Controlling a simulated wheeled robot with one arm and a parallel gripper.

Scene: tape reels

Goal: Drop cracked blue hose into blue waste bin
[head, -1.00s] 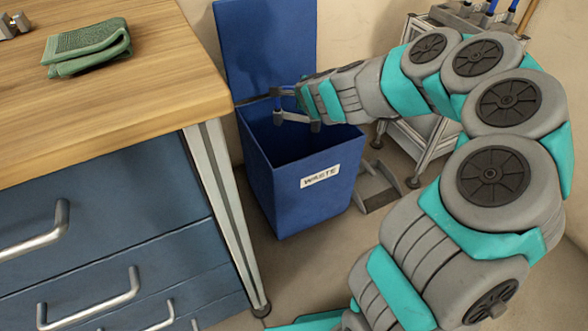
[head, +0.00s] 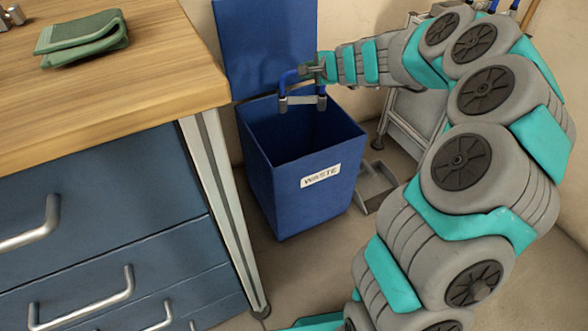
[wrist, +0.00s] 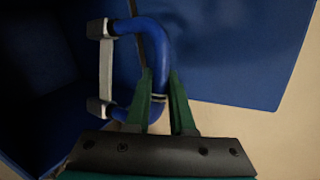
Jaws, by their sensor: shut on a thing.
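The blue hose (head: 288,80) is a curved tube with grey end fittings and a pale bar between them. My gripper (head: 318,68) is shut on it and holds it up over the open mouth of the blue waste bin (head: 262,185). In the wrist view, the green fingers of my gripper (wrist: 161,85) are at the bend of the hose (wrist: 155,42), and its grey ends point left. The bin, labelled WASTE, stands on the floor with its lid (head: 265,45) raised behind. The bin's inside is dark and I cannot see its bottom. No crack is discernible.
A wooden-topped workbench (head: 130,85) with blue drawers stands close on the left of the bin, with a folded green cloth (head: 85,38) on top. A grey dustpan-like object (head: 375,185) lies right of the bin. A metal cart (head: 410,120) stands behind my arm.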

